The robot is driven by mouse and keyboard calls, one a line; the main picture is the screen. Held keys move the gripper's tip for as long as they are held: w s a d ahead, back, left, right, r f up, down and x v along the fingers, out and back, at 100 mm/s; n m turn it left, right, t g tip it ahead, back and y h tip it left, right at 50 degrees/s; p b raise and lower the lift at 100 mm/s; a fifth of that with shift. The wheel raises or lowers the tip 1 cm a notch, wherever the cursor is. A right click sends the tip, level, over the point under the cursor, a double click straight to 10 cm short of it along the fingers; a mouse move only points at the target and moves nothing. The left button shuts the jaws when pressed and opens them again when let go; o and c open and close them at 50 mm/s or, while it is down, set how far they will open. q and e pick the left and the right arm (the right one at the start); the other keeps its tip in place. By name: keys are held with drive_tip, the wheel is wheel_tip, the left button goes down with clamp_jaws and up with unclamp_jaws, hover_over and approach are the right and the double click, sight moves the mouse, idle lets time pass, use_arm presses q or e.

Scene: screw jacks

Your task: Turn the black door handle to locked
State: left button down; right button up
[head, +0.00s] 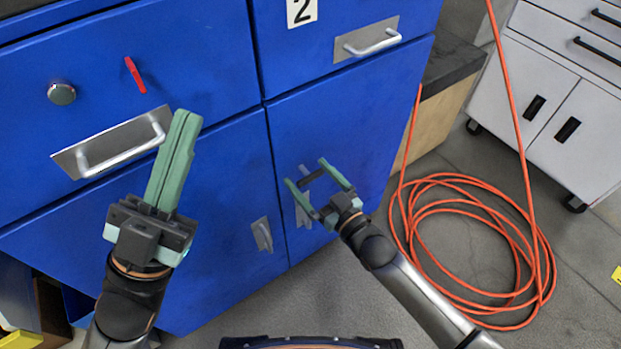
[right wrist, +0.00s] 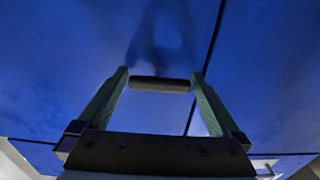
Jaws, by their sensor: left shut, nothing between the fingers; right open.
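The black door handle (head: 312,175) is a short dark bar on the right blue cabinet door. My right gripper (head: 305,172) is open in front of that door, with one finger to each side of the bar. In the right wrist view the handle (right wrist: 160,85) lies level across the gap between the fingertips (right wrist: 160,74), its ends close to both. I cannot tell whether they touch. My left gripper (head: 187,116) is shut and empty, in front of the left side of the cabinet. My right gripper partly hides the area around the handle.
The blue cabinet (head: 215,165) has silver drawer handles (head: 125,150), a round knob (head: 61,93) and a red lever (head: 135,75). A silver door pull (head: 262,235) is on the left door. A coiled orange hose (head: 540,250) lies on the floor at right, before a white cabinet (head: 560,100).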

drive_tip(key=shift+w+a, duration=0.1)
drive_tip(key=shift+c, duration=0.4)
drive_tip(key=c, duration=1)
